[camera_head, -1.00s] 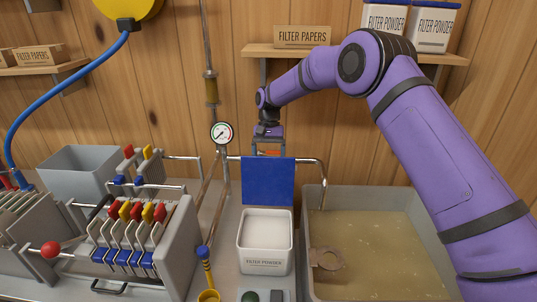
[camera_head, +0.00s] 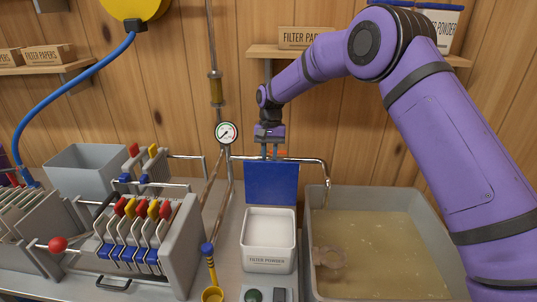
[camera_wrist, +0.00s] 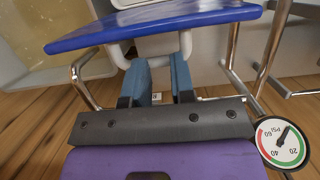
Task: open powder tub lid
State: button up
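The powder tub (camera_head: 268,262) is a white box labelled "FILTER POWDER" on the counter, with pale powder visible inside. Its blue lid (camera_head: 271,184) stands upright at the tub's back edge, so the tub is open. My gripper (camera_head: 270,154) is just behind the lid's top edge, fingers pointing down, tips partly hidden by the lid. In the wrist view, the two blue-grey fingers (camera_wrist: 160,78) are apart with a gap between them, close to a white loop handle (camera_wrist: 117,54) by the blue lid (camera_wrist: 150,28). I cannot tell if they touch it.
A tank of cloudy liquid (camera_head: 435,212) stands right of the tub, with a metal pipe (camera_head: 300,159) running behind the lid. A pressure gauge (camera_head: 226,132) is left of my gripper.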

jog(key=shift+s+d+f, duration=0.1)
jog(key=shift+d+f, duration=0.5)
jog(key=shift+a+r, duration=0.1)
jog(key=shift+r, duration=0.15)
jog(key=o, duration=0.6)
jog(key=shift+w+a+r, duration=0.1)
jog(key=shift+w+r, duration=0.1)
jog(key=o, duration=0.4)
jog(key=shift+w+r, duration=0.1)
jog(key=shift+r, duration=0.2)
jog(key=shift+s+a+v, duration=0.1)
jog(key=shift+s+v, duration=0.05)
jog(key=shift+v, duration=1.2)
jog(key=shift+s+a+v, duration=0.1)
jog(key=shift+s+v, duration=0.1)
jog(key=shift+v, duration=1.15)
jog(key=shift+s+a+v, duration=0.1)
jog(key=shift+s+v, duration=0.05)
jog(key=shift+v, duration=1.2)
jog(key=shift+r, duration=0.15)
